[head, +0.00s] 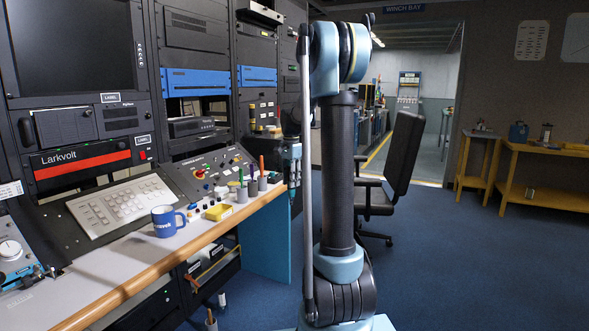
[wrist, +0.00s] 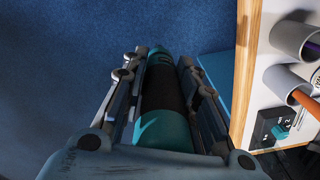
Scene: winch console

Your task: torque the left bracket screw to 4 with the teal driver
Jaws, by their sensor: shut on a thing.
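My gripper (wrist: 160,64) is shut on the teal driver (wrist: 166,92), a teal cylinder with a black middle band, which lies lengthwise between the fingers in the wrist view. Its far end points over the blue floor, and its tip cannot be made out. In the head view my gripper (head: 292,168) is beside the right end of the console desk, apart from it, with the driver hardly visible there. I cannot make out the left bracket screw in either view.
Grey holders (wrist: 293,84) with orange and purple handles stand along the desk edge (wrist: 244,80), close right of my gripper. A dark block with a teal part (wrist: 280,131) is beside them. A blue mug (head: 166,221) and yellow tray (head: 218,212) stand on the desk. A chair (head: 393,175) is behind my arm.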

